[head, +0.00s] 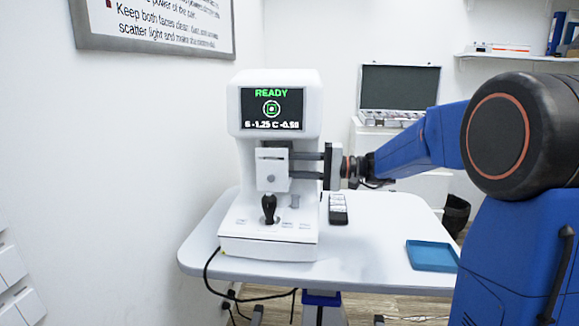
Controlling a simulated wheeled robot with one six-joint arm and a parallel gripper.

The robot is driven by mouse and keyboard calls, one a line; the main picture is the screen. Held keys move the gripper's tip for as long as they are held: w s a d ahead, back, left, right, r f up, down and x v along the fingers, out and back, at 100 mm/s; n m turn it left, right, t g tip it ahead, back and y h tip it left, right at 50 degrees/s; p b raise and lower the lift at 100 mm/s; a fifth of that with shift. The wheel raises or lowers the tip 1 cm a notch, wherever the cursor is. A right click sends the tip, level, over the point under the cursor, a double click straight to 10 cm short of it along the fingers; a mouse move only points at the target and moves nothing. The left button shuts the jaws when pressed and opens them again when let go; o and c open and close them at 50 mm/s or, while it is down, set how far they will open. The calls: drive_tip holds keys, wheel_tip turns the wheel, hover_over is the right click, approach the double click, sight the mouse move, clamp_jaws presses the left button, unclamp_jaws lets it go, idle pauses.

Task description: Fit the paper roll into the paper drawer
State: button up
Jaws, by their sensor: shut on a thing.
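The white eye-test device (232,160) stands upright on the table, its lit screen (272,108) reading READY. A white block (272,176) with a round knob sits at its front below the screen; it looks like the paper drawer's front, but I cannot be sure. My gripper (294,166) comes in level from the right, its two dark fingers one above the other. The fingertips end at the block's right edge, where the block seems to cover them. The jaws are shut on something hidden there. I cannot make out the paper roll.
A black joystick (269,208) and a short grey cylinder (294,201) stand on the device's base below my gripper. A small dark-and-white item (338,209) and a blue tray (431,255) lie on the table (375,240). A wall is close on the left. The table's right part is mostly free.

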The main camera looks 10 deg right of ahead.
drive_tip(key=shift+f, duration=0.1)
drive_tip(key=o, duration=0.9)
drive_tip(key=shift+f, duration=0.25)
drive_tip(key=v, duration=1.7)
drive_tip(key=shift+s+d+r, duration=0.1)
drive_tip(key=shift+d+r, duration=0.1)
drive_tip(key=shift+r, duration=0.15)
